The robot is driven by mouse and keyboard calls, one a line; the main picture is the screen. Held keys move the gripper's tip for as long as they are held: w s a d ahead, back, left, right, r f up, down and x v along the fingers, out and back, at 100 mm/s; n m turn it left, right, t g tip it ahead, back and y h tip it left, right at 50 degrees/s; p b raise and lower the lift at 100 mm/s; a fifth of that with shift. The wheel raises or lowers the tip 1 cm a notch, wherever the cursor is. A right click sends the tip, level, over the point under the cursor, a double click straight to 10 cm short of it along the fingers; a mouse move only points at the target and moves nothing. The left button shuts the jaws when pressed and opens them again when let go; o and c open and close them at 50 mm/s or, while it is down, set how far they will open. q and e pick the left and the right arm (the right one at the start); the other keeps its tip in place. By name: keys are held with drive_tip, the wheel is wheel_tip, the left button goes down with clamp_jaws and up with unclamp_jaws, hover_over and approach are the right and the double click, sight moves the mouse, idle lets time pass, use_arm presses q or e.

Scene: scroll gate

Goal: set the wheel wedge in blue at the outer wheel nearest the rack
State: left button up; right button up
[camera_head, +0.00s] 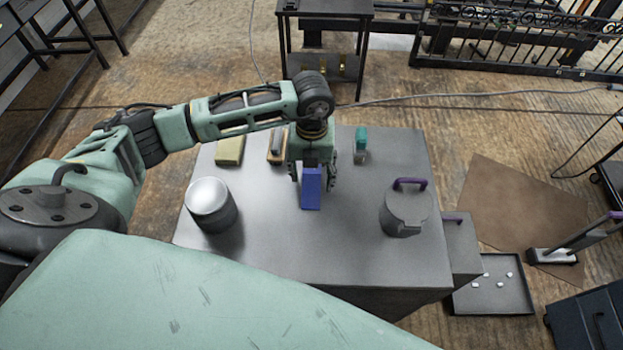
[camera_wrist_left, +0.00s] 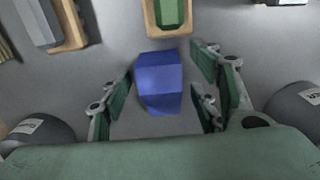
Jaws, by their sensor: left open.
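The blue wheel wedge (camera_head: 311,188) sits on the grey top of a block-like table (camera_head: 270,235). In the left wrist view the wedge (camera_wrist_left: 160,82) lies between the spread fingers, with a gap on both sides. My left gripper (camera_head: 313,182) is open, pointing down over the wedge, and its fingers (camera_wrist_left: 160,100) stand to either side of it. In the head view the gripper hides the far part of the wedge. My right gripper is not in view. I cannot make out a wheel for certain; a black gate (camera_head: 520,40) stands at the far right.
A metal canister (camera_head: 211,205) stands left on the table, and a lidded grey pot (camera_head: 404,212) stands right. A yellowish block (camera_head: 230,150), a wooden-bodied brush-like item (camera_head: 276,148) and a teal item (camera_head: 361,140) lie along the back. A black tray (camera_head: 493,298) is on the floor.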

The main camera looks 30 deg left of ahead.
use_arm(q)
drive_tip(key=c, duration=1.3)
clamp_jaws()
drive_tip(key=shift+r, duration=0.15)
